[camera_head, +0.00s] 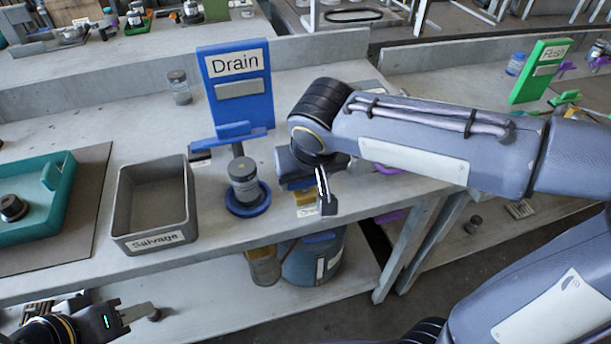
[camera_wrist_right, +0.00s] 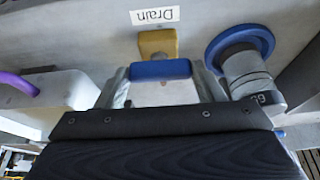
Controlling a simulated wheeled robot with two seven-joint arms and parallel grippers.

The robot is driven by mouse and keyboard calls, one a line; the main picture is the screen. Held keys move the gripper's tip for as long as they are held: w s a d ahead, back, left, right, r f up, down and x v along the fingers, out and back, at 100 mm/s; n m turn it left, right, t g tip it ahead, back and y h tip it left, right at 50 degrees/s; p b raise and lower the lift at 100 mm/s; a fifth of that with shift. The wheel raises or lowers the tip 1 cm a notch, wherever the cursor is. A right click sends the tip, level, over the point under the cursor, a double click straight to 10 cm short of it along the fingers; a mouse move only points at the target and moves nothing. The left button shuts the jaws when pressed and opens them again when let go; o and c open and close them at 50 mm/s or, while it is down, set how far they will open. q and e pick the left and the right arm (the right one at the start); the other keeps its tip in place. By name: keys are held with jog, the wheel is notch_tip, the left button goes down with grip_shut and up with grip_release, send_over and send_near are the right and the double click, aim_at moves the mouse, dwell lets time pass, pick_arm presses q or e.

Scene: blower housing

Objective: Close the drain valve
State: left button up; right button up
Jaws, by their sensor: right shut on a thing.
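The blue drain valve handle (camera_wrist_right: 160,70) lies across between the two fingers of my right gripper (camera_wrist_right: 168,78) in the right wrist view. A yellow block (camera_wrist_right: 158,43) sits just beyond it, beside a label reading "Drain" (camera_wrist_right: 155,15). My right gripper is shut on the blue handle. In the head view my right gripper (camera_head: 310,188) reaches down at the bench's front edge, and my wrist hides most of the valve. My left gripper (camera_head: 135,313) is low at the bottom left, away from the valve; its finger gap is unclear.
A grey cylinder on a blue round base (camera_head: 247,200) stands close left of my right gripper. Behind it is a blue "Drain" sign (camera_head: 238,110). A grey "Salvage" bin (camera_head: 125,215) and a teal tray (camera_head: 62,185) are further left. A green "Flush" sign (camera_head: 537,75) stands right.

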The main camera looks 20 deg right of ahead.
jog(key=o, duration=1)
jog(key=p+v, duration=0.1)
jog(key=v, duration=0.7)
jog(key=shift+f, duration=0.1)
jog(key=s+d+y+p, duration=0.1)
jog(key=s+d+p, duration=0.2)
jog(key=s, duration=0.1)
jog(key=s+d+f+m+y+p, duration=0.1)
jog(key=s+d+p, duration=0.2)
jog(key=s, duration=0.1)
jog(key=s+d+f+m+t+y+p, duration=0.1)
jog(key=s+d+p, duration=0.2)
jog(key=s, duration=0.1)
jog(key=shift+s+d+f+y, duration=0.1)
jog(key=shift+s+f+y, duration=0.05)
jog(key=shift+s+y, duration=0.2)
